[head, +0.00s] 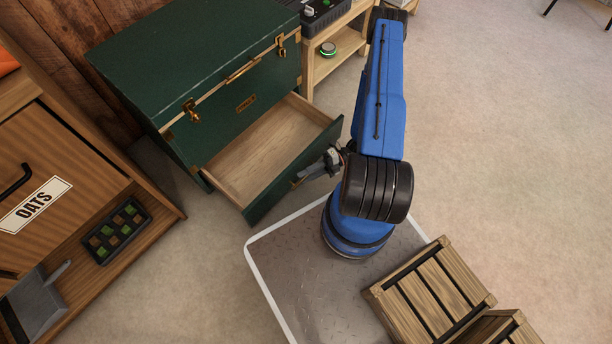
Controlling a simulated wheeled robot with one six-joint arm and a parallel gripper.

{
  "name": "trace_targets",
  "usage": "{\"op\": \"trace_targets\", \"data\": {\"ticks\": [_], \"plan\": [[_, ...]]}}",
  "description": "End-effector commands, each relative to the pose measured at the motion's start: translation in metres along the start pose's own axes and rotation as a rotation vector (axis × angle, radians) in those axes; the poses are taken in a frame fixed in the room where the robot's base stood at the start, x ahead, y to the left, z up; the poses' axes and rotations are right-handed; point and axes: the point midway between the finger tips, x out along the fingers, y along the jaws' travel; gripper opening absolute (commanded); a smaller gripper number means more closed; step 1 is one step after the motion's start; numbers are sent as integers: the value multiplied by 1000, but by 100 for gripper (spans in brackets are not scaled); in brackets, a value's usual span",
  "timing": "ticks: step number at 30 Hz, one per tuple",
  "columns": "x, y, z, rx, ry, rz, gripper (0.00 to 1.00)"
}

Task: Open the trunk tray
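The dark green trunk (185,65) stands at the upper left with its lid down and brass latches on its front. Its tray (262,152), a pale wooden drawer with a green front, is pulled well out from the lower part of the trunk. The tray looks empty. My gripper (303,178) is at the outer face of the tray's front, where a bit of brass shows by the fingertips. The fingers are small and partly hidden, so I cannot tell whether they are closed on a handle.
An oats cabinet (60,165) stands at the left, with a compartmented black tray (117,232) and a metal scoop (38,300) on its lower shelf. Wooden crates (430,290) sit at the lower right. A wooden shelf (335,50) is behind. The floor at right is clear.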

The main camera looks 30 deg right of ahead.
Motion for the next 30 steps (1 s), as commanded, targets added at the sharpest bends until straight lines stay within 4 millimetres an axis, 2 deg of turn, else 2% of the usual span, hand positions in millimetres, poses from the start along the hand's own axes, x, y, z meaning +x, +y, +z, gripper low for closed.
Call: {"op": "trace_targets", "data": {"ticks": [4, 8, 24, 30], "plan": [[-8, 0, 1, 0, -2, 0, 28], [-24, 0, 1, -1, -3, 0, 28], [-127, 0, 1, -2, -5, -1, 28], [-158, 0, 0, -2, -3, 0, 28]]}}
